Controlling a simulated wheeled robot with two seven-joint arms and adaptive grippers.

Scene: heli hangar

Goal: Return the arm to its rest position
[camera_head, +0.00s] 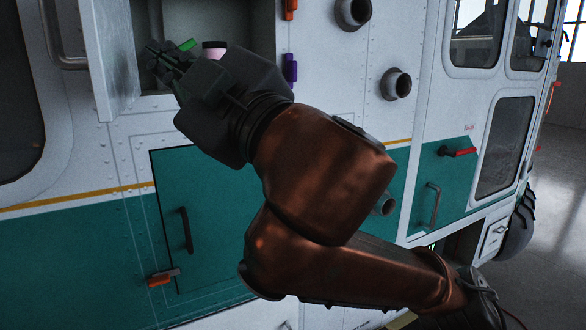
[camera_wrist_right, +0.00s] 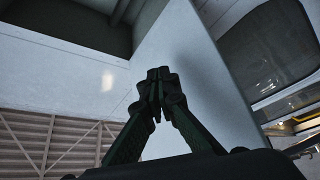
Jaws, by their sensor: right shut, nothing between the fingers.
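My right arm (camera_head: 320,190) reaches up and left across the head view, with copper-brown links and a dark wrist. Its gripper (camera_head: 160,55) is at the mouth of an open compartment (camera_head: 262,25) in the helicopter's side, near the open white door (camera_head: 110,55). In the right wrist view the gripper (camera_wrist_right: 158,75) has its fingertips together with nothing between them. A pale surface lies behind the fingertips there. My left gripper does not show.
A pink object with a dark top (camera_head: 214,50) and a green item (camera_head: 187,45) show by the gripper. Round ports (camera_head: 396,84) stick out to the right. A closed teal hatch (camera_head: 205,220) lies below.

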